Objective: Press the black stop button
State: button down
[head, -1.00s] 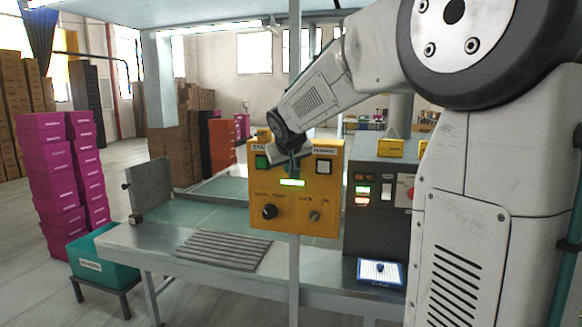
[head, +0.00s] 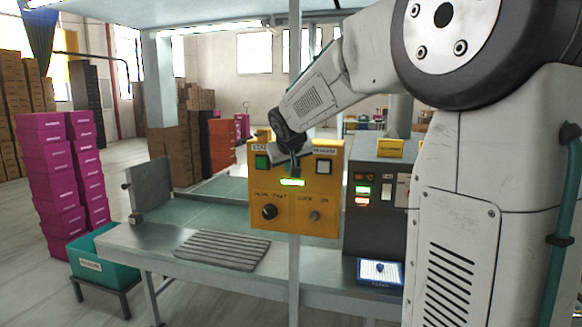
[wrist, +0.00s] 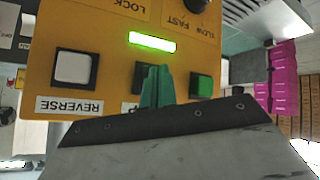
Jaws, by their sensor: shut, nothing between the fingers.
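The yellow control box (head: 262,218) stands above the metal bench. My gripper (head: 295,172) is at the upper middle of its face, with its teal fingers shut and empty. In the wrist view, which shows the box upside down, the fingertips (wrist: 156,72) lie over the black button (wrist: 139,74). Only the button's dark left part shows beside the fingers. Its label is mostly hidden by the gripper. I cannot tell whether the fingertips touch the button. In the head view the button is hidden behind the gripper.
A green button (wrist: 202,86) and a white button (wrist: 74,68) labelled REVERSE flank the fingers. A green lit bar (wrist: 152,42) and knobs (head: 269,212) are on the same face. A dark machine cabinet (head: 370,232) stands to the right.

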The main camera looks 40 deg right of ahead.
jog(key=shift+w+d, duration=0.35)
jog(key=shift+d, duration=0.05)
dwell(0.9)
dwell(0.4)
jog(key=shift+s+a, duration=0.65)
jog(key=shift+a, duration=0.1)
jog(key=s+a, duration=0.1)
jog(key=a, duration=0.1)
jog(key=s+a, duration=0.2)
dwell(1.0)
